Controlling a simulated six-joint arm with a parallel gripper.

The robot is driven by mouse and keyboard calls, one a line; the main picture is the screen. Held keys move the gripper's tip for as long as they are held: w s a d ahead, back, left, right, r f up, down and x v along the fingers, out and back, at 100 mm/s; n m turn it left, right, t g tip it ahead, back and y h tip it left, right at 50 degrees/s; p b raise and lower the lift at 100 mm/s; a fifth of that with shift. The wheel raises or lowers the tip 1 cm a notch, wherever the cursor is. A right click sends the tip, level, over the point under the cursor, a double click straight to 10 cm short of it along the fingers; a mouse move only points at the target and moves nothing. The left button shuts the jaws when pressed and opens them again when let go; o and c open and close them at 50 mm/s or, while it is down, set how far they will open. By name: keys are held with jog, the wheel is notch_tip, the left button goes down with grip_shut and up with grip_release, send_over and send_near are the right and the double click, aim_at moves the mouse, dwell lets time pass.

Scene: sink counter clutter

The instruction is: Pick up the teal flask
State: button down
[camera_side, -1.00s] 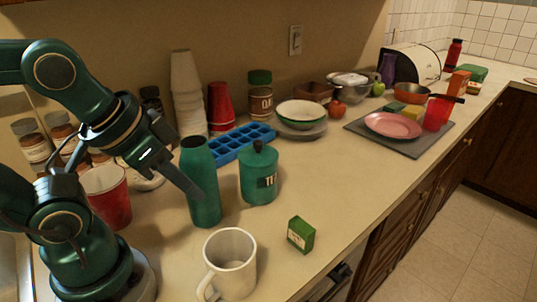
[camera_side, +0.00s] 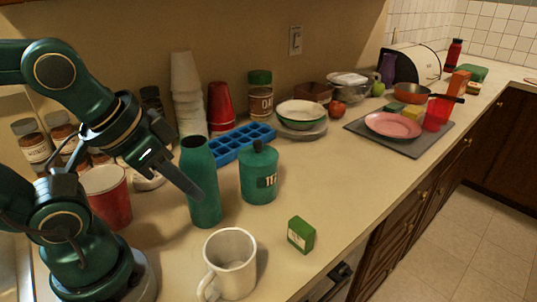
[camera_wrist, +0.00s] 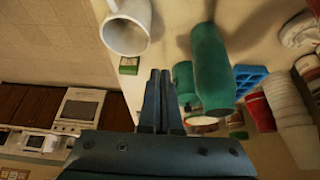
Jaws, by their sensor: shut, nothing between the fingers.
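The teal flask (camera_side: 201,181) stands upright on the counter, open-topped, in the middle left of the side view. It also shows in the wrist view (camera_wrist: 213,72), just right of the fingers. My gripper (camera_side: 196,194) is shut and empty.
A teal lidded canister (camera_side: 259,175) stands just right of the flask. A white mug (camera_side: 231,262) and a green box (camera_side: 301,234) are in front. A red cup (camera_side: 107,196) is to the left. A blue ice tray (camera_side: 240,143) lies behind. The counter right of the box is clear.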

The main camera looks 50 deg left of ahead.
grip_release()
dwell(0.3)
jog(key=shift+r, duration=0.1)
